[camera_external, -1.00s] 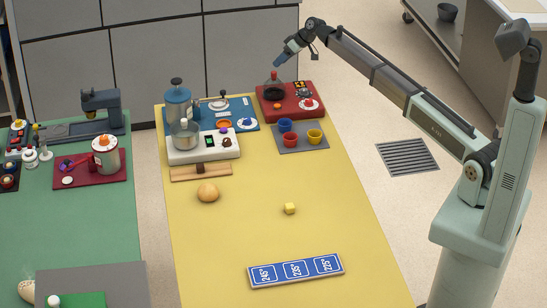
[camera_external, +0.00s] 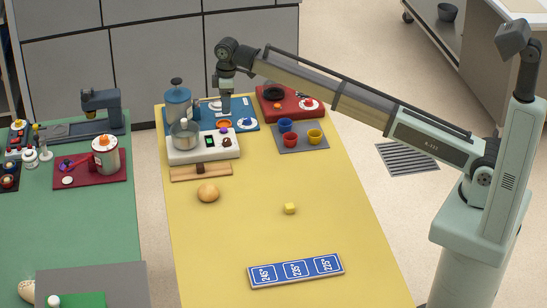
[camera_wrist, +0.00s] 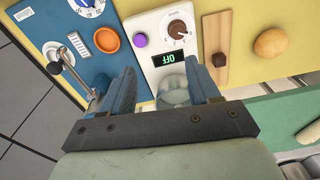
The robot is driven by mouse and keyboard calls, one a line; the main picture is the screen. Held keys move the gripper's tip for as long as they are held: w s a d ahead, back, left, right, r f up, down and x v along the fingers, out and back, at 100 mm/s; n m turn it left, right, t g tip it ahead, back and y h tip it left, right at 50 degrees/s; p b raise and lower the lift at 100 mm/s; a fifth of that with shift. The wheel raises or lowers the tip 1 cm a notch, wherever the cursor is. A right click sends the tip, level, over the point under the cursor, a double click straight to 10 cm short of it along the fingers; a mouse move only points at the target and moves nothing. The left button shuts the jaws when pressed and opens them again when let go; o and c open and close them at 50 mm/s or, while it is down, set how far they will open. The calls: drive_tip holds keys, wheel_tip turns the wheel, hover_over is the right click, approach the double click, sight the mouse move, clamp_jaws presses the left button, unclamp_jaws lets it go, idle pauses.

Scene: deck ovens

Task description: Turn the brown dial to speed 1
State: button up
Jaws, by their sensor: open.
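The brown dial (camera_external: 227,143) is a round knob on the front of the white mixer unit (camera_external: 190,157). In the wrist view the dial (camera_wrist: 180,29) has a light pointer mark and numbers printed around part of its rim. Beside it a display (camera_wrist: 164,58) reads OFF in green. My gripper (camera_external: 225,111) points down above the blue panel, just behind the white unit. In the wrist view its two blue fingers (camera_wrist: 161,67) are apart with nothing held between them. The dial lies beyond the fingertips, clear of them.
A purple button (camera_wrist: 139,40) and an orange dish (camera_wrist: 107,40) are near. A wooden board with a brown block (camera_external: 202,171) and a bun (camera_external: 207,193) lie in front. The yellow table's front is mostly clear.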

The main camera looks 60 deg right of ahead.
sight(227, 139)
drive_tip(key=shift+n, duration=0.5)
drive_tip(key=a+f, duration=0.1)
drive_tip(key=f, duration=0.3)
drive_tip(key=s+a+f, duration=0.1)
drive_tip(key=f, duration=0.3)
drive_tip(key=s+f, duration=0.1)
drive_tip(key=f, duration=0.3)
drive_tip(key=shift+a+f, duration=0.1)
drive_tip(key=shift+a, duration=0.3)
drive_tip(key=shift+c, duration=0.3)
drive_tip(key=c, duration=1)
drive_tip(key=shift+o, duration=0.2)
